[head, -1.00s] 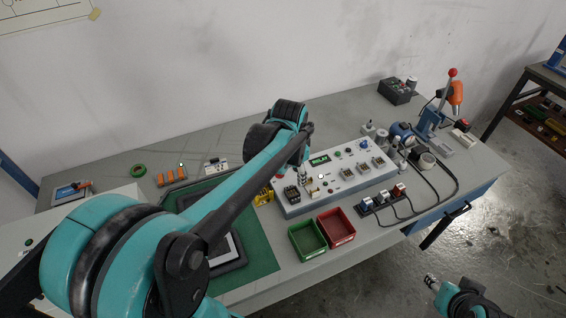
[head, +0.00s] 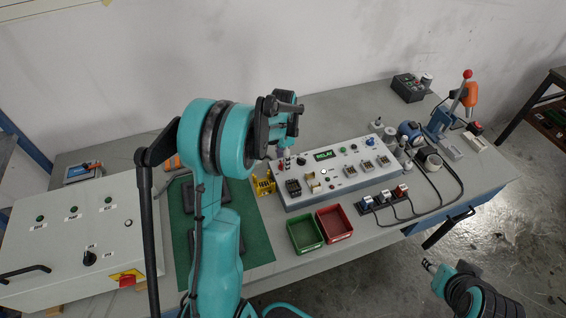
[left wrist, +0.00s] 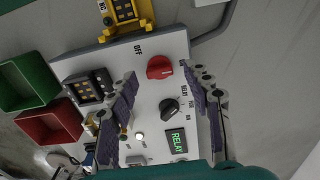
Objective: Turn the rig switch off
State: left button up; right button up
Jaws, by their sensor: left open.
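The grey test panel (head: 330,190) stands on the bench in the head view. In the left wrist view it shows a red knob (left wrist: 160,67) near an OFF label, a black knob (left wrist: 169,108) and a green display (left wrist: 177,141) reading RELAY. My left gripper (left wrist: 163,73) is open, its fingers on either side of the red knob; I cannot tell whether they touch it. In the head view my left gripper (head: 283,152) is over the panel's left end, partly hidden by its own arm. My right gripper (head: 430,265) is off the bench's front at lower right, its jaws unclear.
Green (head: 306,235) and red (head: 334,223) bins sit in front of the panel. A yellow part (head: 263,186) is at its left end. Cabled plugs (head: 385,197) and a press (head: 441,120) are at right.

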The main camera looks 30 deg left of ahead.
pick_arm(q)
jog(key=shift+f, duration=0.5)
grip_shut()
